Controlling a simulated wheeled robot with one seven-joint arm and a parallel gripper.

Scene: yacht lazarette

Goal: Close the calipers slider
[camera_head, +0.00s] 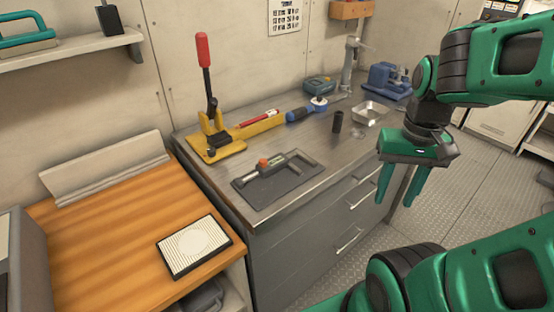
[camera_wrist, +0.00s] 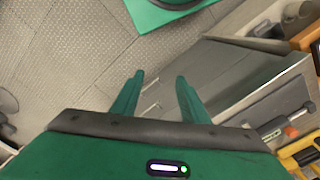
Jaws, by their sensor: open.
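The calipers (camera_head: 278,166) lie on a dark mat (camera_head: 263,191) near the front corner of the grey metal workbench. The calipers also show at the right edge of the wrist view (camera_wrist: 272,128), partly cut by my gripper body. My gripper (camera_head: 398,200) is open and empty, pointing down in the air right of the bench's front edge. In the wrist view its two green fingers (camera_wrist: 158,78) stand apart with nothing between them.
A yellow press with a red-handled lever (camera_head: 204,70) stands behind the mat. A blue tool (camera_head: 302,113), dark cup (camera_head: 337,121), metal tray (camera_head: 370,112) and blue vise (camera_head: 388,80) line the bench. A wooden table (camera_head: 110,235) adjoins at left. Open floor lies right.

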